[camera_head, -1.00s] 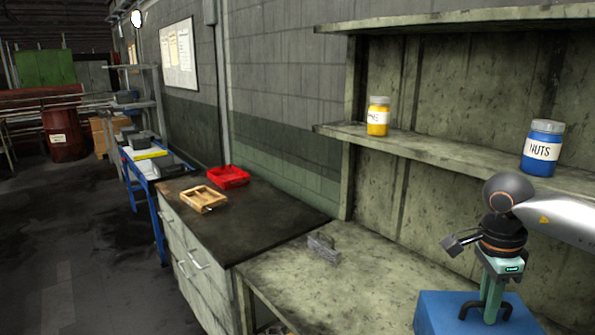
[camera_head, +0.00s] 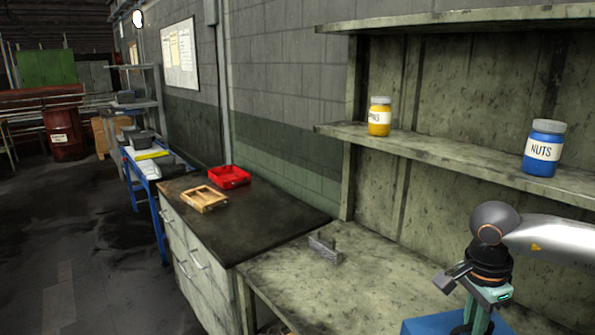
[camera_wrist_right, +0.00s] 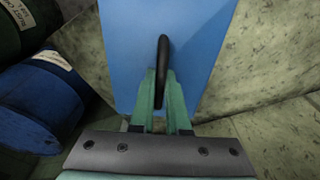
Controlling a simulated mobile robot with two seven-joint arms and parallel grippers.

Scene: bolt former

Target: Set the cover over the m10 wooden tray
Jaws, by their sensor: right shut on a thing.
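My right gripper (camera_head: 470,318) is low at the right of the head view. It is shut on the black handle of a flat blue cover (camera_head: 425,325), whose lower part is cut off by the frame edge. In the right wrist view the fingers (camera_wrist_right: 163,95) close on the black handle and the blue cover (camera_wrist_right: 125,65) extends beyond them. The wooden tray (camera_head: 204,198) sits on the dark cabinet top, well to the left of the cover, with its top uncovered. Its label cannot be read. My left gripper is not in view.
A red tray (camera_head: 229,177) stands behind the wooden tray. A grey metal bracket (camera_head: 325,249) lies on the workbench (camera_head: 350,285) between cover and cabinet (camera_head: 270,215). Yellow (camera_head: 379,117) and blue (camera_head: 544,148) jars stand on the shelf above. The cabinet top's front part is clear.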

